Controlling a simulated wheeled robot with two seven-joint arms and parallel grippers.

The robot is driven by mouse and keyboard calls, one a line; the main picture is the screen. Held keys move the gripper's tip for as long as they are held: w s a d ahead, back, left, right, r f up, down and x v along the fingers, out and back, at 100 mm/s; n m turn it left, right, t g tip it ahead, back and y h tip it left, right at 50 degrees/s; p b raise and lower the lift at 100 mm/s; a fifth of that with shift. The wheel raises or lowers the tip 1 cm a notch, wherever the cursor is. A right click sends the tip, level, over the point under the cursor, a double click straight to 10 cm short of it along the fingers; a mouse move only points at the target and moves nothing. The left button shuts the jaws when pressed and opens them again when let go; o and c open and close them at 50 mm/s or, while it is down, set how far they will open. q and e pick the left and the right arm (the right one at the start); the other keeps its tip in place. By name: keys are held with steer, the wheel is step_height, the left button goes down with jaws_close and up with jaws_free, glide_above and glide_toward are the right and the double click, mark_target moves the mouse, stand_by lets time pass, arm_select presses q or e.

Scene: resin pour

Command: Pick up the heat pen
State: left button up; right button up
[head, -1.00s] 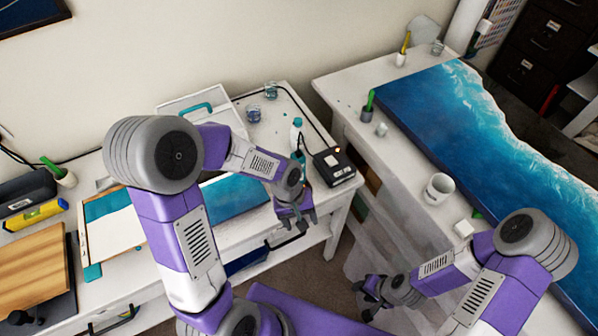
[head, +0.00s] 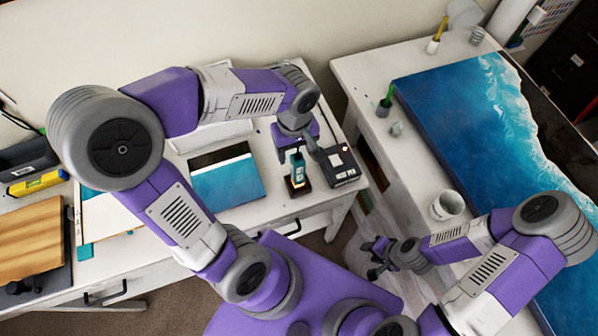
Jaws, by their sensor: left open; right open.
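A small black box (head: 341,172) with a white label that seems to read "HEAT PEN" and an orange light stands at the right end of the left desk. A teal upright tool (head: 298,168), which looks like the heat pen, stands on a small dark base left of the box. My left gripper (head: 299,154) is open and points down just above it, its fingers near the teal top. I cannot tell if they touch it. My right gripper (head: 375,260) is open and empty, low between the two tables.
A blue resin panel (head: 228,184) lies left of the teal tool. The right table holds a long blue wave panel (head: 450,115), a white mug (head: 447,205) and a green-handled brush in a cup (head: 386,102). A wooden board (head: 30,235) lies at far left.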

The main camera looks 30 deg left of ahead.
mark_target(298, 155)
arm_select(q)
steer(key=f, duration=0.4)
steer(key=shift+w, duration=0.4)
steer(key=shift+s+f, duration=0.1)
steer(key=shift+f, duration=0.15)
steer(key=shift+c, duration=0.3)
steer(key=c, duration=1)
steer(key=shift+r, duration=0.15)
